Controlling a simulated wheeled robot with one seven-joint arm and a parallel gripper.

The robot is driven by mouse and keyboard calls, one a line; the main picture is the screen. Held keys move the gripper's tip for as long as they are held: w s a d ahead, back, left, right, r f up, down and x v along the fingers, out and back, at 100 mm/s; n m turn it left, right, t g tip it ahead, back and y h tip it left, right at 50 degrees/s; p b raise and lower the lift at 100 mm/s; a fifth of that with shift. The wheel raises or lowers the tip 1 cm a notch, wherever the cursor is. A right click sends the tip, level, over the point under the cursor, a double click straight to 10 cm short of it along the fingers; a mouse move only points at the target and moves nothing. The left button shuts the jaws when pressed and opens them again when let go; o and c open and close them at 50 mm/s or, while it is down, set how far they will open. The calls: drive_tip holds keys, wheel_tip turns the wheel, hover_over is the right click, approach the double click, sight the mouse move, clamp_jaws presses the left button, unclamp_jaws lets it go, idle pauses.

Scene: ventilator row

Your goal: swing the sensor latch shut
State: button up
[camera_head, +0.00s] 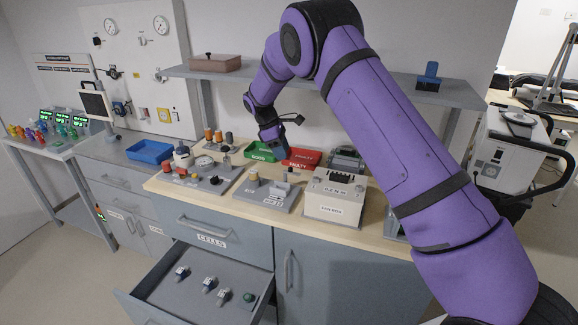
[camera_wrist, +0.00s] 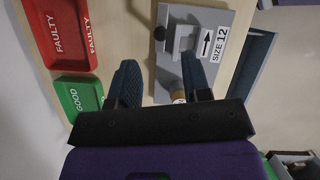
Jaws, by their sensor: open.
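A grey fixture plate (camera_wrist: 169,82) labelled SIZE 12 carries a pale grey upright bracket (camera_wrist: 187,33), a black knob (camera_wrist: 160,33) and a tan cylinder (camera_wrist: 178,95). The same plate (camera_head: 262,199) lies on the bench in the head view. The bracket and knob look like the sensor latch, but I cannot tell its exact position. My gripper (camera_wrist: 160,78) is open, its two dark fingers apart, above the plate's edge. The right finger partly hides the cylinder; contact is unclear. In the head view my gripper (camera_head: 272,143) hangs over the bench's back.
A red FAULTY tray (camera_wrist: 62,35) and a green GOOD tray (camera_wrist: 79,96) lie left of the gripper. A white boxy device (camera_head: 333,196) stands right of the plate. An open CELLS drawer (camera_head: 197,298) juts out below.

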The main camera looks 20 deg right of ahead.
sight(292, 171)
drive_tip(key=x, duration=0.6)
drive_tip(key=shift+d+f, duration=0.1)
drive_tip(key=shift+f, duration=0.15)
